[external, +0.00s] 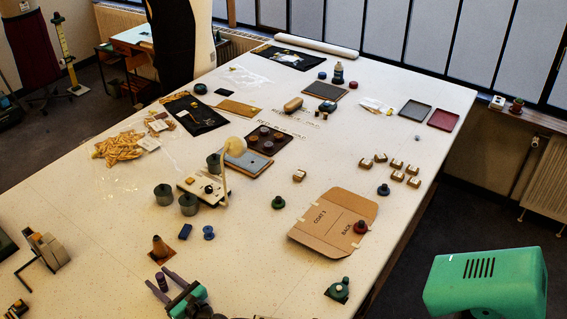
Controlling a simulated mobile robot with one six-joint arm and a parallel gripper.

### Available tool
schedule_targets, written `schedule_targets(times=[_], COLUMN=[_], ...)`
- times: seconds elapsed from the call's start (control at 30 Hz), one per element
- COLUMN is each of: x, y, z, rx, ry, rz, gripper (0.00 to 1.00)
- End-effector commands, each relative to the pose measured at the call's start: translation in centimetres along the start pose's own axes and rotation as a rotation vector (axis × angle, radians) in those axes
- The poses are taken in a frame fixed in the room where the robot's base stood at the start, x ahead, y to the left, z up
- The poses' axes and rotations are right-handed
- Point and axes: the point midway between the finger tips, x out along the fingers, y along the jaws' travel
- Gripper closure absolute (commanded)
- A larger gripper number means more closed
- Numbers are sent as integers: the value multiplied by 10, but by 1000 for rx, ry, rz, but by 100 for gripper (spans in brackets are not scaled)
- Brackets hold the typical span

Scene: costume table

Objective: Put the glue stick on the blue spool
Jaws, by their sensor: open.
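A small upright purple cylinder, which looks like the glue stick (162,281), stands at the lower left of the table. My gripper (156,277) reaches in from the bottom edge, with its two dark fingers apart. The glue stick shows between the fingers; I cannot tell whether either finger touches it. The blue spool (208,233) stands on the table farther back and to the right of my gripper. Its top looks bare.
A dark blue block (185,231) lies just left of the spool. A brown cone (159,247) stands on a brown patch behind the fingers. The table right of the spool is clear.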

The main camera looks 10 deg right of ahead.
Motion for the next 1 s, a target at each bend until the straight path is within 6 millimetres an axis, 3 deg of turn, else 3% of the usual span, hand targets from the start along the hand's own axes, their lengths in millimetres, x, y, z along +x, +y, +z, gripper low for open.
schedule_targets(times=[0.4, 1.0], x=[37, 40], y=[0, -1], z=[0, 0], rx=[0, 0], ry=[0, 0], rz=[0, 0], gripper=[56, 56])
